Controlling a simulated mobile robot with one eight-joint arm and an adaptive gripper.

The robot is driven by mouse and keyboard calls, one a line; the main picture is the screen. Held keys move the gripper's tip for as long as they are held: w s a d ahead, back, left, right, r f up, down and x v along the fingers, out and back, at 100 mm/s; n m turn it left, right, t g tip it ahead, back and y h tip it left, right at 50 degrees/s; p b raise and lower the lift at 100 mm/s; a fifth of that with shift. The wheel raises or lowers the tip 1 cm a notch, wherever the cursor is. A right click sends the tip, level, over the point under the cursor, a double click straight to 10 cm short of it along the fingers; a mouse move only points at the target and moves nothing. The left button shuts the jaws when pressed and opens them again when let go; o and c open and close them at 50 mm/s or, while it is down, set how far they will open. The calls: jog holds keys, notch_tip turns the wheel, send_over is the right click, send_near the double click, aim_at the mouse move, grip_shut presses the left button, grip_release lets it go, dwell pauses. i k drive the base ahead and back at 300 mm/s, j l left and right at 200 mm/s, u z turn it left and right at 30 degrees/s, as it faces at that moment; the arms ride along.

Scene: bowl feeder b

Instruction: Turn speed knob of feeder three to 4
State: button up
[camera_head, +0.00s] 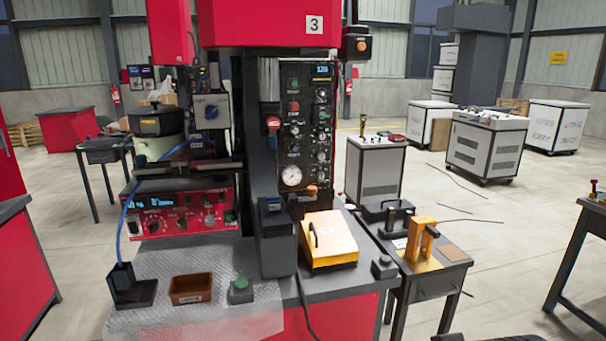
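A red machine (268,22) bears a white plate with the number 3 (314,23). A round feeder bowl unit (157,121) with a dark top stands at its left. Below it, a red control box (170,207) has a small lit display (135,204) and several knobs along its front. One dark knob (182,224) is near the middle of that front. The knob labels and pointer settings are too small to read, so I cannot tell which is the speed knob. My gripper is not in view.
A black panel (307,125) with gauge and switches rises beside the column. A yellow-orange case (328,240), a brown tray (191,288) and a green button box (240,290) sit on the bench. A blue cable (124,225) hangs left of the control box.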

aim_at(154, 226)
jog(key=u, duration=1.25)
jog(key=i+j+z, duration=0.2)
jog(key=i+j, duration=0.45)
